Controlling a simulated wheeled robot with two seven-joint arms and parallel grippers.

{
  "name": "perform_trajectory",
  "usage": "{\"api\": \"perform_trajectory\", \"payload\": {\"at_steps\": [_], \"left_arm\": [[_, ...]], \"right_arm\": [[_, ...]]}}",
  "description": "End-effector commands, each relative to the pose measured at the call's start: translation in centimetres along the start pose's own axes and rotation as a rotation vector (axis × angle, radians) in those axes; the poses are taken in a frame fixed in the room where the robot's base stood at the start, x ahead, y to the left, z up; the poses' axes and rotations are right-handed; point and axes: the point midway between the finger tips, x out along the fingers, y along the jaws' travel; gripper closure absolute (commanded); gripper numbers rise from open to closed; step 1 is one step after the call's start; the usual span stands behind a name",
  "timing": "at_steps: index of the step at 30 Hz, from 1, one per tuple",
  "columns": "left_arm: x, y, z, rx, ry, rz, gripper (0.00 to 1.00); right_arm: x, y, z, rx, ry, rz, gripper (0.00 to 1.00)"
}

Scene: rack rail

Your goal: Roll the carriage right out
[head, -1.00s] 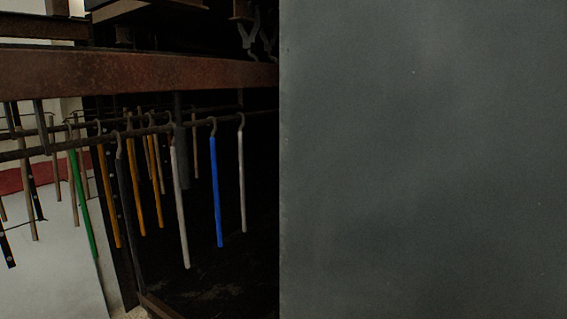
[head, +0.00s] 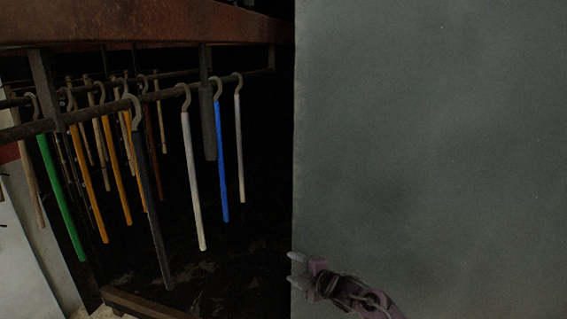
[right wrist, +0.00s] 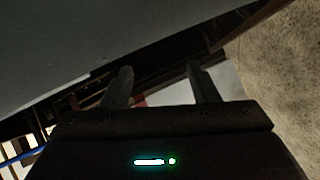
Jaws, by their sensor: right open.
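The carriage cannot be told for certain. A dark rack with a round rail (head: 62,118) fills the left of the head view. Coloured rods hang from it by hooks, among them a green rod (head: 62,200), a white rod (head: 193,185) and a blue rod (head: 222,165). My right gripper (head: 297,270) is low in the head view, in front of the left edge of a large grey panel. Its fingers point left, apart and empty. The right wrist view also shows the open fingers (right wrist: 160,68), with nothing between them. My left gripper is not in view.
The large grey panel (head: 430,140) covers the right half of the head view and hides what is behind. A rusty beam (head: 140,22) runs above the rail. A low dark bar (head: 145,302) lies at the bottom left. Bare floor (right wrist: 285,90) shows in the right wrist view.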

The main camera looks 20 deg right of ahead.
Motion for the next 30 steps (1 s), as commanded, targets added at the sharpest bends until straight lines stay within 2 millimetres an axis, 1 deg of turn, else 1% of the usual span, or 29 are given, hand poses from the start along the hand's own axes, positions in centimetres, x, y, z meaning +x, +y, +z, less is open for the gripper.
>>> {"api": "perform_trajectory", "payload": {"at_steps": [1, 2, 3, 5, 6, 8, 9, 11, 12, 14, 15, 17, 18, 21, 22, 25, 27, 30], "left_arm": [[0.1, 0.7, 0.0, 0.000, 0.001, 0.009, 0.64], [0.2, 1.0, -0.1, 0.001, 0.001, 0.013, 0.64], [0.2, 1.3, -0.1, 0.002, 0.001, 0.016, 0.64], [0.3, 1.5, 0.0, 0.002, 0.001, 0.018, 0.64], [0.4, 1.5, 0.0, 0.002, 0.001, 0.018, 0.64], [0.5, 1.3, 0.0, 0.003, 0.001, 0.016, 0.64], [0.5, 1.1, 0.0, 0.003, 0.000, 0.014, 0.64], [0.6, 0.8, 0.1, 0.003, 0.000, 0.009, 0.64], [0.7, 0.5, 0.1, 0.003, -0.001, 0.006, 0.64], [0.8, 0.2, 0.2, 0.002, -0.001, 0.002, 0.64], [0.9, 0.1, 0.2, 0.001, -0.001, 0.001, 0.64], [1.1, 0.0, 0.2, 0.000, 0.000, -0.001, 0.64], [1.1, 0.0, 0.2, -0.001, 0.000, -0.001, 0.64], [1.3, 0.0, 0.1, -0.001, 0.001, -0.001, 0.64], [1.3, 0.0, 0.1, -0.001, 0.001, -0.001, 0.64], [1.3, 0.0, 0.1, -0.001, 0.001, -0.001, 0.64], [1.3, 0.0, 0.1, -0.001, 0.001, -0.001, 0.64], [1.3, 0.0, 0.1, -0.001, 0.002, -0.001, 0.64]], "right_arm": [[-0.1, 3.5, -0.9, -0.084, 0.032, 0.042, 0.45], [-0.2, 5.4, -1.5, -0.134, 0.052, 0.065, 0.45], [-0.6, 7.9, -2.4, -0.202, 0.078, 0.096, 0.45], [-1.2, 11.5, -3.7, -0.309, 0.112, 0.142, 0.45], [-1.8, 13.8, -4.8, -0.383, 0.137, 0.175, 0.45], [-2.8, 17.3, -6.4, -0.500, 0.169, 0.224, 0.45], [-3.7, 19.6, -7.6, -0.584, 0.191, 0.261, 0.45], [-5.4, 23.1, -9.6, -0.723, 0.221, 0.315, 0.45], [-6.8, 25.3, -11.0, -0.825, 0.241, 0.354, 0.45], [-9.2, 28.5, -13.3, -0.990, 0.269, 0.416, 0.45], [-10.9, 30.4, -14.9, -1.106, 0.285, 0.457, 0.45], [-13.6, 32.6, -17.0, -1.274, 0.304, 0.511, 0.45], [-15.3, 33.8, -18.2, -1.380, 0.314, 0.544, 0.45], [-19.0, 35.6, -20.6, -1.607, 0.331, 0.608, 0.45], [-19.9, 36.0, -21.1, -1.660, 0.333, 0.622, 0.45], [-21.7, 36.5, -22.1, -1.779, 0.340, 0.651, 0.45], [-22.3, 36.6, -22.4, -1.817, 0.342, 0.661, 0.45], [-22.6, 36.6, -22.6, -1.833, 0.343, 0.664, 0.45]]}}
